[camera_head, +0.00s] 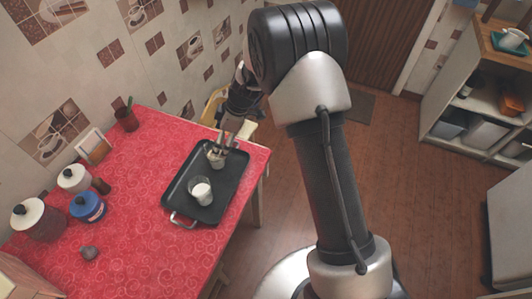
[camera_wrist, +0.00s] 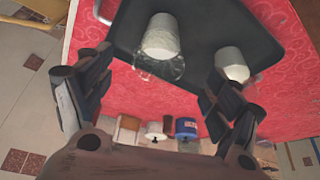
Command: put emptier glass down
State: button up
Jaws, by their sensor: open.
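A black tray (camera_head: 224,181) with a raised rim lies on the red oilcloth counter. Two clear glasses with white contents stand on it. The glass with a clear band above its white contents (camera_head: 201,190) stands towards the handle end. The other glass (camera_head: 216,157) is right below my gripper (camera_head: 228,138) and partly hidden by it. In the wrist view, one glass (camera_wrist: 162,38) is in line with the gap of my open gripper (camera_wrist: 152,66), and the other (camera_wrist: 233,64) is by the right finger. I cannot tell clearly which is emptier.
A small dark lump (camera_head: 89,252) lies near the front. The red cloth (camera_head: 140,195) left of the tray is clear.

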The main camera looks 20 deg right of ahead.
jog(key=s+d+r+m+t+h, duration=0.1)
jog(key=s+d+r+m, duration=0.2)
jog(key=s+r, duration=0.6)
jog(key=s+d+r+m+h, duration=0.1)
jog(key=s+d+r+m, duration=0.25)
jog(key=r, duration=0.85)
jog(key=s+d+r+m+t+h, duration=0.1)
jog(key=s+d+r+m, duration=0.1)
jog(key=s, duration=0.8)
jog(key=s+d+r+m+t+h, duration=0.1)
jog(key=s+d+m, duration=0.3)
jog(key=s, duration=0.6)
jog(key=shift+s+d+r+m+h, duration=0.25)
jog(key=shift+r+m, duration=0.35)
jog(key=shift+m, duration=0.65)
